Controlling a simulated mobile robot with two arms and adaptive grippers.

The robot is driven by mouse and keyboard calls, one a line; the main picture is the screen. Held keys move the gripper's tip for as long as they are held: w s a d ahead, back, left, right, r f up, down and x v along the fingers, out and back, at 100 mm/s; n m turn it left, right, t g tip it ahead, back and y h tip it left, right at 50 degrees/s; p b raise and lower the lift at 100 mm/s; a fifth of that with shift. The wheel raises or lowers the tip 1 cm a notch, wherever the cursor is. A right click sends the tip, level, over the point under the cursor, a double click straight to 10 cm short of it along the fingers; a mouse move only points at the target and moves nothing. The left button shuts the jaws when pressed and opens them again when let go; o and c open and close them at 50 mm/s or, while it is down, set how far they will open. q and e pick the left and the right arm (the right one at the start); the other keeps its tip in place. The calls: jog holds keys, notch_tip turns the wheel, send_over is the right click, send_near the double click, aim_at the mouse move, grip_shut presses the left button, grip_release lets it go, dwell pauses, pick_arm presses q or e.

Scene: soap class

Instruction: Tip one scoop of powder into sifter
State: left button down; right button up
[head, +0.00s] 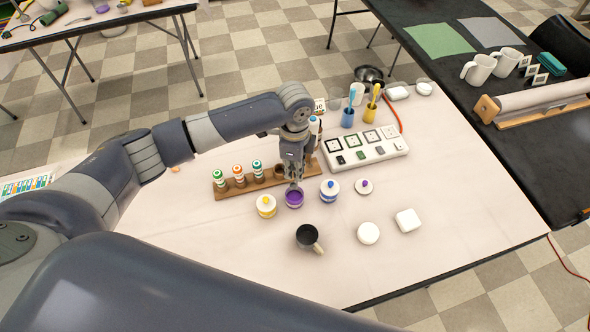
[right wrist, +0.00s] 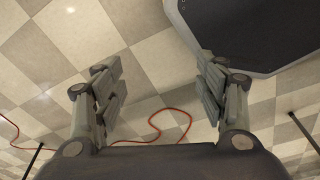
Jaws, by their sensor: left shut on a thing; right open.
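My left gripper (head: 293,178) points down at the mouth of an open jar with a purple band (head: 294,201). It is shut on a small greyish thing, seemingly the scoop, mostly hidden by the fingers and jar. A white lid with a purple knob (head: 363,187) lies to the right of the jar. A dark-mouthed cup with a tan handle (head: 308,237) stands in front of the jar; I cannot tell if it is the sifter. My right gripper (right wrist: 160,78) is open and empty above the checkered floor in the right wrist view.
Lidded yellow (head: 266,206) and blue-striped (head: 329,191) jars flank the purple one. Behind are a wooden rack (head: 222,189) with bottles and a white panel (head: 364,148). White pieces (head: 368,233) lie at right. A dark table (head: 475,135) stands beyond.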

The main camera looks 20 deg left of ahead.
aim_at(294, 186)
pick_arm(q)
notch_tip(294, 186, down, 4)
jog(key=b, duration=0.3)
jog(key=shift+s+r, duration=0.15)
jog(key=shift+r, duration=0.05)
jog(key=shift+f, duration=0.35)
jog(key=shift+f+b, duration=0.75)
jog(key=shift+f, duration=0.85)
pick_arm(e)
jog(key=s+f, duration=0.3)
jog(key=f, duration=0.2)
jog(key=shift+s+a+f+g, duration=0.2)
jog(key=shift+s+f+g, duration=0.05)
jog(key=shift+s+g, duration=0.05)
